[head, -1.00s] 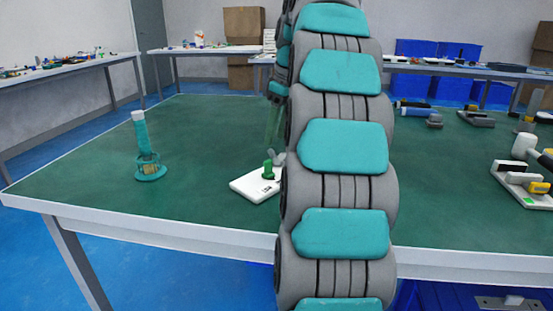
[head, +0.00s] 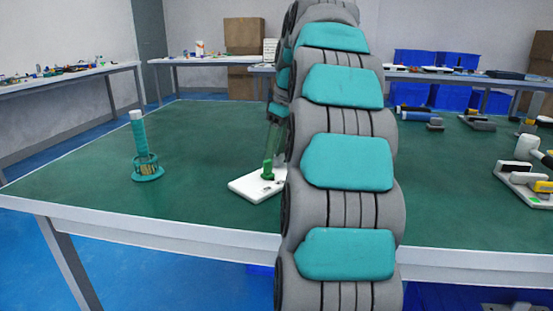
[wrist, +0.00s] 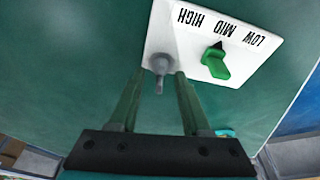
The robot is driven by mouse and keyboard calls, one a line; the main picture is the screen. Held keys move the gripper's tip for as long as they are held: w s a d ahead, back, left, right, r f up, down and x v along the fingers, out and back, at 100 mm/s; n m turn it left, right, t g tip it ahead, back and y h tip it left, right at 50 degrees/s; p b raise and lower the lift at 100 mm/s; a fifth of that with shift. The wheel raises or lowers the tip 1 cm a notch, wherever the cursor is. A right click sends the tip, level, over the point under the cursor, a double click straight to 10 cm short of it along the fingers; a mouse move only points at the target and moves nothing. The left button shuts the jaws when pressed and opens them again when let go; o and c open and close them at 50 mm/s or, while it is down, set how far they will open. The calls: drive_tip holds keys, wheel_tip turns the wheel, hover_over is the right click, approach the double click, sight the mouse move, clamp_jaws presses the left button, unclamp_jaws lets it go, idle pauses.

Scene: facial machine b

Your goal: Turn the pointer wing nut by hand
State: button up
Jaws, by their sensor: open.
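The white plate (wrist: 258,25) lettered HIGH, MID and LOW lies on the green table. It carries a green pointer knob (wrist: 216,65), whose black tip faces MID. Beside the knob stands a grey piece (wrist: 159,64) with a narrow stem or wing; I cannot tell which of the two is the wing nut. My gripper (wrist: 160,78) is open, its two green fingers on either side of the grey piece; contact cannot be told.
A teal tower with a ringed base (head: 140,146) stands on the table to the left. Tools and a white fixture (head: 522,178) lie at the right. The table (head: 80,178) is clear around the plate's left side.

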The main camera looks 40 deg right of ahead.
drive_tip(key=shift+f, duration=0.45)
drive_tip(key=shift+r, duration=0.25)
idle(0.5)
drive_tip(key=shift+c, duration=0.2)
